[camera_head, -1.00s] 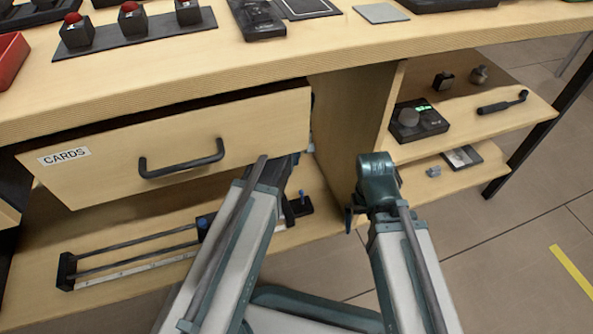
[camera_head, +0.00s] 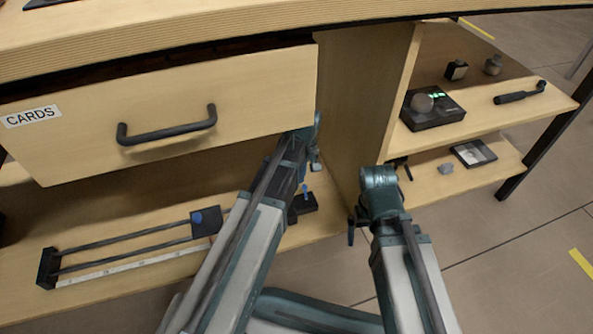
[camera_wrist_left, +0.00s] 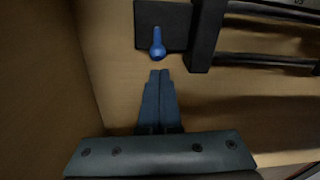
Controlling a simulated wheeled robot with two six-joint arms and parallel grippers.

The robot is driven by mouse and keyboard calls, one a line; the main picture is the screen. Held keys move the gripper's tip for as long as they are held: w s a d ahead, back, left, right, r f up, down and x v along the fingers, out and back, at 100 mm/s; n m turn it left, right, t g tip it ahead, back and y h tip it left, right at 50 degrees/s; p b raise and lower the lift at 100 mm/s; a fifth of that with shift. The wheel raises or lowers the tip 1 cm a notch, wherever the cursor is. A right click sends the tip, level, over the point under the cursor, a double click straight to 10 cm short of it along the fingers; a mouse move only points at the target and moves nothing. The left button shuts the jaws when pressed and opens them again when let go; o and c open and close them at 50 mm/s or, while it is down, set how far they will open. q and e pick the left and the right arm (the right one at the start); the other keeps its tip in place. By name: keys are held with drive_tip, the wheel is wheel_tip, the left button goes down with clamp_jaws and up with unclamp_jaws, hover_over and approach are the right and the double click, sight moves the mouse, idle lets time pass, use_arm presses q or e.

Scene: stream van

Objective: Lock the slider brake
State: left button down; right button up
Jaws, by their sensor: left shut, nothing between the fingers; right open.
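In the left wrist view the blue lever (camera_wrist_left: 157,43) stands on the black block (camera_wrist_left: 150,14) beside the rail end. My left gripper (camera_wrist_left: 160,74) is shut and empty, its tips just short of the lever; contact is not visible. My right gripper (camera_head: 376,212) is open and empty, right of the slider.
The CARDS drawer (camera_head: 165,125) juts out above the slider. A vertical panel (camera_head: 355,120) stands right of the lever. Right shelves hold a black device (camera_head: 432,108), a dark handle (camera_head: 520,93) and a small tray (camera_head: 473,153). Open floor lies at right.

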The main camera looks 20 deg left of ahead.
use_arm(q)
drive_tip(key=shift+s+d+r, duration=0.2)
drive_tip(key=shift+s+d, duration=0.15)
